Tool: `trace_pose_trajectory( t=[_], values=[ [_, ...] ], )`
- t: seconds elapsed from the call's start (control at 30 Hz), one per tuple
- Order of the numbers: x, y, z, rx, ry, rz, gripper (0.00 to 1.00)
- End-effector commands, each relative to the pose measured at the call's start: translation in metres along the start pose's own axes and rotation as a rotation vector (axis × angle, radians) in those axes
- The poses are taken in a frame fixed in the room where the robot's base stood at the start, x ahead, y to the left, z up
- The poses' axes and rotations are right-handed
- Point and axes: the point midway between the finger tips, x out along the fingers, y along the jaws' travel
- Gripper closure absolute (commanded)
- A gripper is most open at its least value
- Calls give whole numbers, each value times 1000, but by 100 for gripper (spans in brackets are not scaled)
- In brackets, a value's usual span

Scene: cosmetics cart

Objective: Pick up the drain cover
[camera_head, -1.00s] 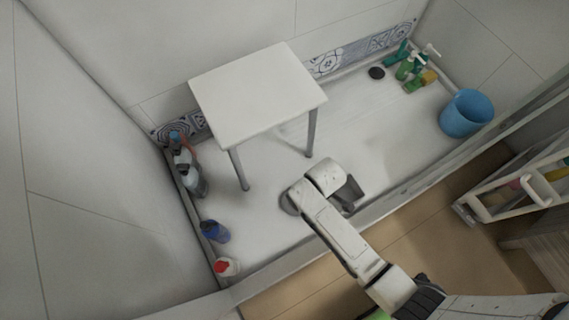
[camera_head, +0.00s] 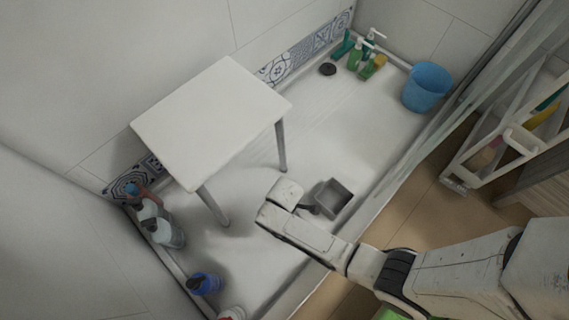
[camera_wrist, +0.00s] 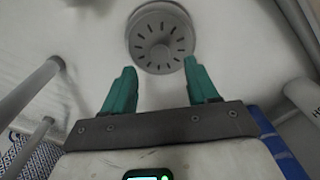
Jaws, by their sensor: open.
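The drain cover (camera_wrist: 160,36) is a round grey disc with a ring of dark slots, lying flat on the white floor. It shows at the top middle of the wrist view, its upper edge near the top of the picture. My gripper (camera_wrist: 158,66) has two teal fingers, spread apart and empty. The cover lies beyond the fingertips, roughly centred between them in the picture. I cannot tell the exact height of the fingers above it. In the head view I cannot make out the cover or the fingers; my arm hides that patch of floor.
A white stool (camera_head: 212,115) stands left of my arm. A grey square bin (camera_head: 334,198) sits close beside the arm. Bottles (camera_head: 163,232) line the left edge. A blue bucket (camera_head: 427,88) and a dark disc (camera_head: 327,69) are at the back. A raised edge (camera_head: 385,185) borders the floor.

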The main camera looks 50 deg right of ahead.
Motion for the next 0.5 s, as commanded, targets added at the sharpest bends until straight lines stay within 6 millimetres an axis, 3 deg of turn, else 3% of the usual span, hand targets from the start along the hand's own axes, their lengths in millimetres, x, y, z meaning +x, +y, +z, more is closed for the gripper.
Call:
trace_pose_trajectory(
  t=[0.3, 0.5],
  values=[
    [44, 0, -1, 0, -1, -1, 42],
    [45, 0, -1, 1, 1, 0, 42]
  ],
)
